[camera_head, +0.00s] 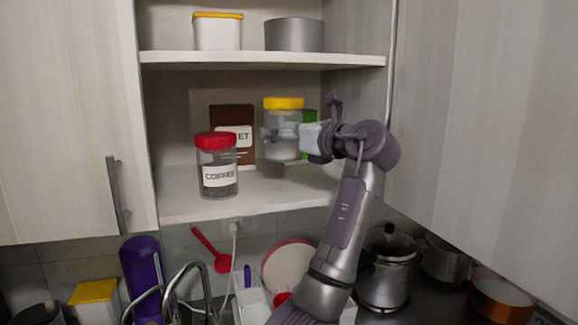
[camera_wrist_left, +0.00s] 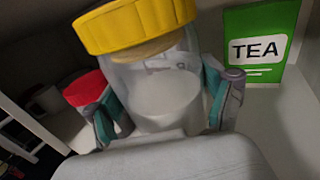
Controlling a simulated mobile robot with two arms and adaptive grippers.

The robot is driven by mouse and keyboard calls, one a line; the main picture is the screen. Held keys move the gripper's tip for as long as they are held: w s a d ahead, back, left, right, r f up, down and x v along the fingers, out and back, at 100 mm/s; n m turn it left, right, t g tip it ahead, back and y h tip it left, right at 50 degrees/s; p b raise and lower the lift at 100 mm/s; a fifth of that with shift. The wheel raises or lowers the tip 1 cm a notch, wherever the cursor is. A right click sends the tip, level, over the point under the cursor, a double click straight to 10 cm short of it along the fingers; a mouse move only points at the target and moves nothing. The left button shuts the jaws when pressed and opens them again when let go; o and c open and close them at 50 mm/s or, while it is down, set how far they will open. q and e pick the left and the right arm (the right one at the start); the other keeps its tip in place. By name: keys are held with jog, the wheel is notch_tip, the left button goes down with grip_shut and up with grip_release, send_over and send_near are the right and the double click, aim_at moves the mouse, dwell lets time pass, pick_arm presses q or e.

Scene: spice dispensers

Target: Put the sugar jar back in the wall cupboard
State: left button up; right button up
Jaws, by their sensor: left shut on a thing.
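The sugar jar (camera_head: 283,149), clear with a yellow lid and pale contents, is upright inside the open wall cupboard (camera_head: 250,205), over the lower shelf. In the head view its base seems a little above the shelf; I cannot tell the gap. My left gripper (camera_head: 284,132) is shut around the jar's body. In the left wrist view the jar (camera_wrist_left: 165,95) sits between the two fingers, looks tilted in the picture, and is part filled with white stuff. The label is not readable. My right gripper is not in view.
A red-lidded coffee jar (camera_head: 217,170) stands at the shelf's front left. A brown box (camera_head: 232,118) is behind it. A green tea box (camera_wrist_left: 258,45) is beside the sugar jar, mostly hidden in the head view. The shelf's front right is clear. The upper shelf (camera_head: 260,58) is overhead.

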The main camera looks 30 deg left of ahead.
aim_at(285, 159)
pick_arm(q)
notch_tip(285, 159, down, 3)
jog(key=shift+r+p, duration=0.15)
jog(key=shift+p, duration=0.15)
jog(key=f+p, duration=0.1)
jog(key=f, duration=0.2)
jog(key=shift+w+f, duration=0.2)
jog(key=shift+s+f, duration=0.1)
jog(key=shift+f, duration=0.2)
jog(key=o, duration=1.6)
jog(key=shift+f, duration=0.1)
jog(key=shift+s, duration=0.1)
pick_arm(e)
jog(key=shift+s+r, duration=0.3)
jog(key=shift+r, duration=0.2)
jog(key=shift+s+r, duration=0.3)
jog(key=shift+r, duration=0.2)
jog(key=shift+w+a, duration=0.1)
pick_arm(q)
jog(key=b+v, duration=0.5)
jog(key=v, duration=0.7)
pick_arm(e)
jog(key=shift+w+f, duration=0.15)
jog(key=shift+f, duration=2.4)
